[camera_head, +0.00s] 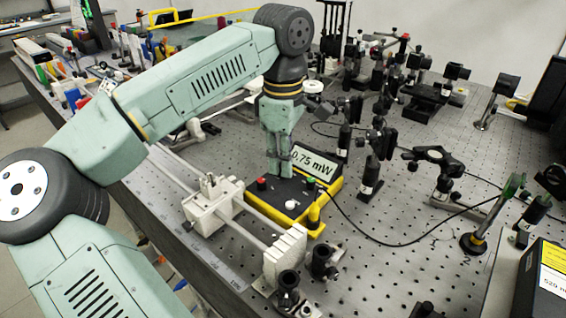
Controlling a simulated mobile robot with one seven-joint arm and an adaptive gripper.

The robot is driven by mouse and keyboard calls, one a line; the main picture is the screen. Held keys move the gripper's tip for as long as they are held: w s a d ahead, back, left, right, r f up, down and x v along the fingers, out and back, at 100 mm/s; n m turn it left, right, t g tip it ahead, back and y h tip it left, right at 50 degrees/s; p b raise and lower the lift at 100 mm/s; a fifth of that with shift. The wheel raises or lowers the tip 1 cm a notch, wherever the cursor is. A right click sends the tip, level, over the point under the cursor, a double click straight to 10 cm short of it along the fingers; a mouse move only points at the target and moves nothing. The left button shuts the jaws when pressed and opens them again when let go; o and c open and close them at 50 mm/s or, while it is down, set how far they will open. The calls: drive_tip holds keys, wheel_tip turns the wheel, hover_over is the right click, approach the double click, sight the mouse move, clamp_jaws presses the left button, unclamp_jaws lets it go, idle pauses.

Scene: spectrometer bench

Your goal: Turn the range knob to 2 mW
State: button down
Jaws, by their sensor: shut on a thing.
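The yellow and black power meter (315,214) sits on the perforated bench, and its tilted display (314,164) reads 0.75 mW. On its black top are a red button (261,184), a green button (310,183) and a white round part (291,205) near the front. My gripper (279,172) points straight down onto the top of the meter, just in front of the display. Its fingers are shut on the range knob, which they hide. The knob's pointer and scale marks cannot be read.
A white rail mount (213,206) and rods stand close to the left of the meter. A black cable (355,229) runs from the meter to the right. Several optics posts stand behind and right. The bench right of the meter is partly clear.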

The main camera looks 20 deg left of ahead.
drive_tip(key=n+b, duration=0.1)
drive_tip(key=n, duration=0.5)
idle(0.6)
drive_tip(key=c, duration=1.5)
unclamp_jaws()
drive_tip(key=shift+c, duration=0.2)
drive_tip(key=shift+r, duration=0.1)
wheel_tip(320, 180, up, 7)
drive_tip(key=shift+r, duration=0.2)
